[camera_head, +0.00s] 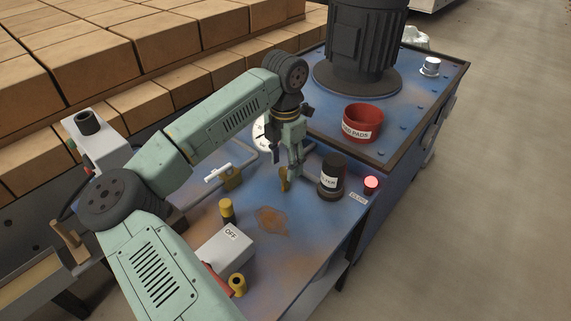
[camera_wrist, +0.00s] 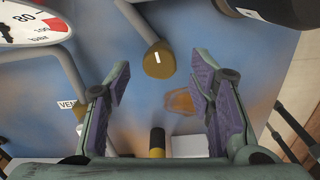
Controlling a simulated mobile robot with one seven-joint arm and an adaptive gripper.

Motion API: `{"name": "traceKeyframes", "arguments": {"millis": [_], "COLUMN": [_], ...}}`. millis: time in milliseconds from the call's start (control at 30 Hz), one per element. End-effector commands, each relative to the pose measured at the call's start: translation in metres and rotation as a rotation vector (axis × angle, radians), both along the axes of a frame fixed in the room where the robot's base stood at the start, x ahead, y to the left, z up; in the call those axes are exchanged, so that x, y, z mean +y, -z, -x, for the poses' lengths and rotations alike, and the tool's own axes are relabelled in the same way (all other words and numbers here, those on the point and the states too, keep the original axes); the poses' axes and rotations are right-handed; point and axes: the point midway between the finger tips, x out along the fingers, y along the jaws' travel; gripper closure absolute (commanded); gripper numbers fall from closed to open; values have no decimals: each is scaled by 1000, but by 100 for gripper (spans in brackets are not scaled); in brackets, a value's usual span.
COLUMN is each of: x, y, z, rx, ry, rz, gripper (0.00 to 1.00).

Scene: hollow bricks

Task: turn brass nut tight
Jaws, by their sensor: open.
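The brass nut (camera_wrist: 158,62) sits at the end of a grey pipe (camera_wrist: 138,20) and carries a short white mark. In the wrist view it lies ahead of my gripper (camera_wrist: 160,86), centred between the two purple-padded fingers, which are spread wide and empty. I cannot see any contact between fingers and nut. In the head view my gripper (camera_head: 296,166) points down over the blue bench, and the brass nut (camera_head: 284,180) shows just below and left of it, partly covered by a finger.
A dark filter canister (camera_head: 331,180) and a lit red lamp (camera_head: 371,185) stand close right. A white-handled valve (camera_head: 230,180) is left, a gauge (camera_wrist: 30,25) beside the pipes. A box marked OFF (camera_head: 224,250) and a rust-coloured patch (camera_head: 272,222) lie in front.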

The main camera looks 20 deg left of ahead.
Motion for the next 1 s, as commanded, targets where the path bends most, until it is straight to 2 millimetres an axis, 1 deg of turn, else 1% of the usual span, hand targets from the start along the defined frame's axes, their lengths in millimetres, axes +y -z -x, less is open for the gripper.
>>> {"name": "traceKeyframes", "arguments": {"millis": [100,200,467,567,1000], "x": [0,0,0,0,0], "y": [12,17,19,19,18], "z": [0,0,0,0,0], "rx": [0,-1,-2,-2,-2], "ry": [0,1,1,1,1], "rz": [1,2,1,1,1], "gripper": [51,51,51,56,86]}}
